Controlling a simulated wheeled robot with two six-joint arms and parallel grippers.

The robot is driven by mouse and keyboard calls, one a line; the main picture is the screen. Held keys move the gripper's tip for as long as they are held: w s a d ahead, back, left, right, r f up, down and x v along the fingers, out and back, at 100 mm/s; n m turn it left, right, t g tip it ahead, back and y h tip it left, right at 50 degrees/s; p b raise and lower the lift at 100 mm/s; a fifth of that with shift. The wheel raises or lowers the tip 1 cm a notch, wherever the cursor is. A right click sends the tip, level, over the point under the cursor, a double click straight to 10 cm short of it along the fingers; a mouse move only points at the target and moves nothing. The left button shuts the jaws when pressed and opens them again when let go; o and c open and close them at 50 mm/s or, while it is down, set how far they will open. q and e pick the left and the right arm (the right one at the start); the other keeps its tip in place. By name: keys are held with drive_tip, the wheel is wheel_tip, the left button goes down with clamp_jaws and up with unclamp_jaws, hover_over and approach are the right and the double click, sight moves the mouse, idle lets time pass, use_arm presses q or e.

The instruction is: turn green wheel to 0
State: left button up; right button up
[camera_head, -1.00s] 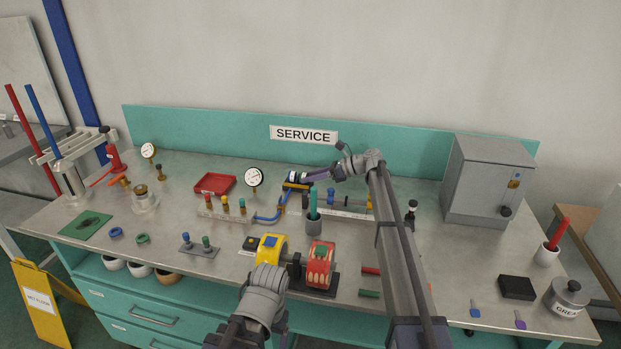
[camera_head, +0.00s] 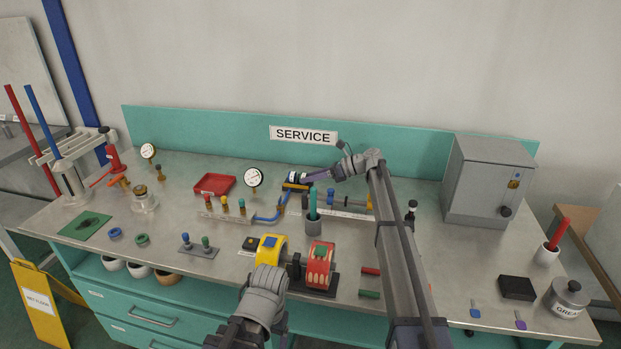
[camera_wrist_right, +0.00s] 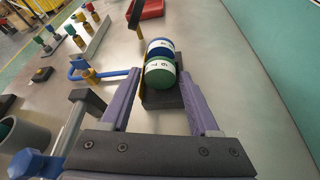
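The green wheel (camera_wrist_right: 160,76), with a white number band, sits beside a blue wheel (camera_wrist_right: 160,47) on a dark block in the right wrist view.
Blue pipework (camera_head: 268,218) and a grey cup with a green stick (camera_head: 313,224) stand close in front of the wheel unit. A dial gauge (camera_head: 253,177) and a red tray (camera_head: 215,184) are to the left. A yellow and red machine (camera_head: 320,264) is near my left arm.

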drive_tip(key=p+v, duration=0.2)
drive_tip(key=v, duration=0.5)
drive_tip(key=shift+r+p, duration=0.1)
drive_tip(key=shift+p, duration=0.3)
drive_tip(key=shift+d, duration=0.35)
drive_tip(key=shift+r, duration=0.1)
